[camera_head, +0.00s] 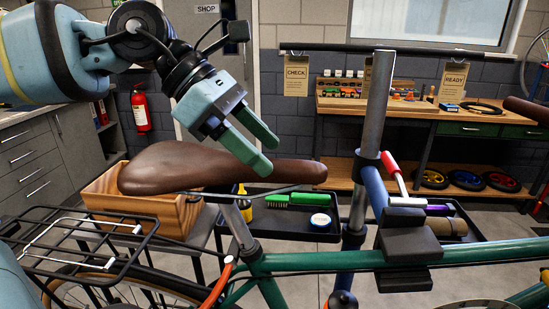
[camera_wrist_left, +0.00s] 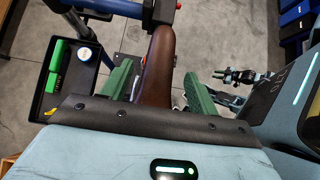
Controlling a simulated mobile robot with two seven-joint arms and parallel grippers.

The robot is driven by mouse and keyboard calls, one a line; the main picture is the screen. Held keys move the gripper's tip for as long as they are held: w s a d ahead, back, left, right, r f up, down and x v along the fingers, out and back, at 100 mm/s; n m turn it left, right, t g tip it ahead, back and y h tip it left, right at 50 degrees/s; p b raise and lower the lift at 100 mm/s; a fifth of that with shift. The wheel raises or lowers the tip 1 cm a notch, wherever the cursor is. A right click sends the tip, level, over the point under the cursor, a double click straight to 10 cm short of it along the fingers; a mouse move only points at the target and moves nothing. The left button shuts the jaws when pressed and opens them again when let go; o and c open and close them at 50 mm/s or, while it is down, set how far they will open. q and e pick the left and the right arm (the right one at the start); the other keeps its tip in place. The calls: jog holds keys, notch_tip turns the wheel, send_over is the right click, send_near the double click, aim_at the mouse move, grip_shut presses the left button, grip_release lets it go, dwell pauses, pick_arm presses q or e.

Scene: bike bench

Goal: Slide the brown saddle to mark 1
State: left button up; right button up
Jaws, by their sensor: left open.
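The brown saddle (camera_head: 165,167) sits on a silver seat post (camera_head: 238,226) above the green bike frame (camera_head: 330,261), its nose pointing right in the head view. My left gripper (camera_head: 266,153) is open over the front half of the saddle, fingers angled down to the right. In the left wrist view the saddle nose (camera_wrist_left: 157,70) lies between the two green fingers of the gripper (camera_wrist_left: 158,88), with a visible gap on the right side. I cannot make out a numbered mark on the post. An orange-red lever (camera_head: 218,285) is at the seat collar.
A repair stand post (camera_head: 375,105) with a red-handled clamp (camera_head: 394,172) stands right of the saddle nose. A black tray (camera_head: 262,228) with a green brush (camera_head: 291,200) is behind. A wooden box (camera_head: 118,207) and black rear rack (camera_head: 75,245) are at left.

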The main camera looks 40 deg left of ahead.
pick_arm(q)
jog(key=shift+v, duration=1.95)
jog(key=shift+f, duration=0.1)
